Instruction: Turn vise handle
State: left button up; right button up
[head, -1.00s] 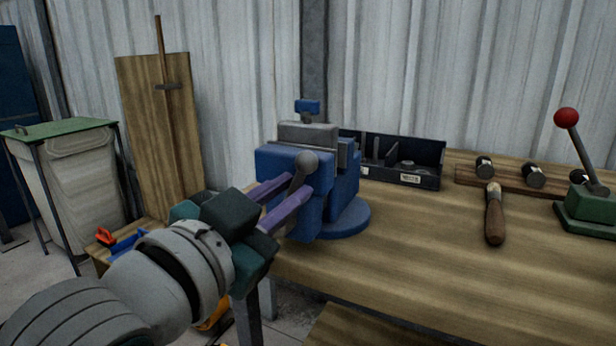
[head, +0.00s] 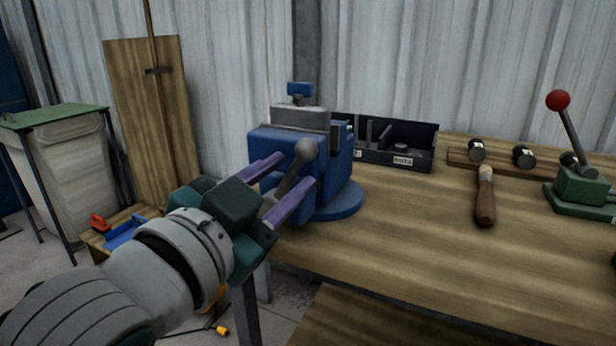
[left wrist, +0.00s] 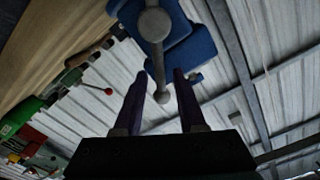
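The blue vise (head: 335,180) with grey jaws stands on the workbench. Its grey handle (head: 287,182) is a slanted bar on the near face, with a round knob at its upper end. My left gripper (head: 295,170) is open, with its purple fingers on either side of the handle. In the left wrist view the handle (left wrist: 158,65) runs down between the fingertips (left wrist: 156,75), with a small ball at its lower end. Gaps show between that ball and both fingers. My right gripper is in neither view.
A dark parts tray (head: 385,160) stands behind the vise. A wooden-handled tool (head: 485,200) and a green lever press (head: 580,190) are on the wooden workbench (head: 410,255). A lidded bin (head: 65,160) stands left. The bench's middle is clear.

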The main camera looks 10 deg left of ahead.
pick_arm(q)
jog(key=shift+o, duration=0.5)
jog(key=shift+s+a+f, duration=0.1)
jog(key=shift+s+a, duration=0.05)
jog(key=shift+s, duration=0.2)
jog(key=p+v, duration=0.1)
jog(key=v, duration=0.8)
